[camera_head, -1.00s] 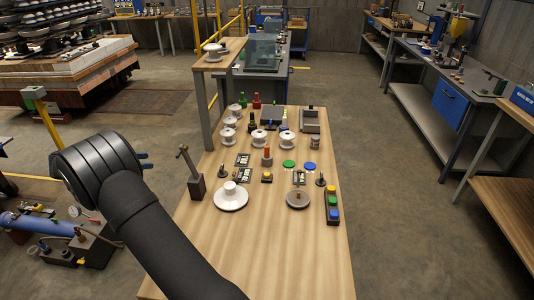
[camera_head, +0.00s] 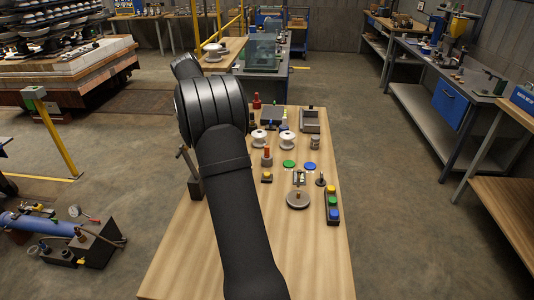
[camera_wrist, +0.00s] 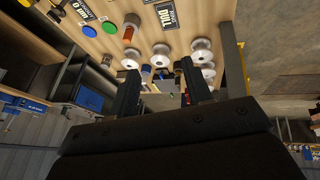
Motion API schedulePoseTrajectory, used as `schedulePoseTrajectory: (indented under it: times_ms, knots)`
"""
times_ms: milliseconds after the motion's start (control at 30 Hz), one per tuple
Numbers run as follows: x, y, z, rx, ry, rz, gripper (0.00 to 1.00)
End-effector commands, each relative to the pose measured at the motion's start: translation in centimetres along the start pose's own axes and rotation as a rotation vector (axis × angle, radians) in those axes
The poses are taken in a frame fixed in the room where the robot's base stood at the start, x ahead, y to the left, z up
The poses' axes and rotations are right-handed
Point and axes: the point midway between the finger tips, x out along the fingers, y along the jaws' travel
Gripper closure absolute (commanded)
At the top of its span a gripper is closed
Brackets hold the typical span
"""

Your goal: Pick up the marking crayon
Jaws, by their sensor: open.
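A red-orange stick (camera_head: 267,152) stands upright in a small grey holder in mid-table in the head view. It may be the marking crayon, but I cannot tell for sure. It seems to show near the top of the wrist view too (camera_wrist: 128,32). My gripper (camera_wrist: 160,80) is open, its two dark fingers apart with nothing held between them. White spool-shaped insulators (camera_wrist: 202,50) lie beyond the fingertips, apart from them. In the head view my arm hides the gripper and the left part of the bench.
The wooden bench (camera_head: 310,255) carries green (camera_head: 289,164) and blue (camera_head: 309,166) discs, a button box (camera_head: 332,206), a grey round weight (camera_head: 298,200) and a grey tray (camera_head: 310,120). A dark post (camera_head: 193,187) stands at the left edge. The front of the bench is clear.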

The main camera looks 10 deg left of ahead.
Motion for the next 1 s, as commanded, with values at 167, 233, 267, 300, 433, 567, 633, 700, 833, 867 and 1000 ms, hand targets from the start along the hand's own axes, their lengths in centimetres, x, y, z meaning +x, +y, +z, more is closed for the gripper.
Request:
schedulePoseTrajectory:
  times_ms: [167, 233, 267, 300, 433, 567, 633, 700, 833, 867, 1000]
  knots:
    - [5.3, 7.8, -2.2, -0.018, -0.014, -0.133, 0.55]
    - [7.0, 10.0, -2.4, -0.009, -0.010, -0.169, 0.55]
    - [7.7, 10.9, -2.5, -0.004, -0.009, -0.180, 0.55]
    - [8.4, 11.9, -2.5, 0.003, -0.006, -0.194, 0.55]
    - [9.9, 13.8, -2.5, 0.020, 0.002, -0.221, 0.55]
    - [11.2, 14.2, -2.5, 0.023, 0.002, -0.227, 0.55]
    - [12.3, 13.9, -2.5, 0.023, 0.002, -0.228, 0.55]
    - [13.8, 13.5, -2.4, 0.022, 0.000, -0.227, 0.55]
    - [16.6, 12.8, -2.4, 0.022, -0.001, -0.227, 0.55]
    - [17.2, 12.7, -2.4, 0.022, 0.000, -0.227, 0.55]
    - [19.9, 12.1, -2.4, 0.022, 0.000, -0.226, 0.55]
